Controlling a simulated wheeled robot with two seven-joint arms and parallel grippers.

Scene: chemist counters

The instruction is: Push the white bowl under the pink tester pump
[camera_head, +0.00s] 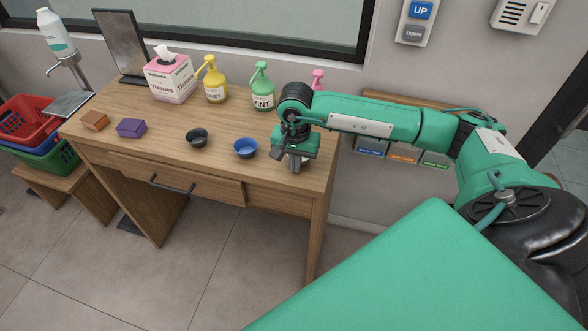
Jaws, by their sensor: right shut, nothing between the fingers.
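The pink tester pump (318,78) stands at the back right of the wooden counter. Only its top shows above my right arm; its body and the spot below its spout are hidden. I see no white bowl; it may be hidden behind my right arm or gripper. My right gripper (295,162) points down at the right front part of the counter, shut and empty, to the right of the blue bowl and apart from it. I cannot tell whether its fingertips touch the counter top. My left gripper is not in view.
A blue bowl (245,148) and a dark bowl (197,138) stand near the counter's front edge. Yellow (215,88) and green (262,92) pumps stand behind them.

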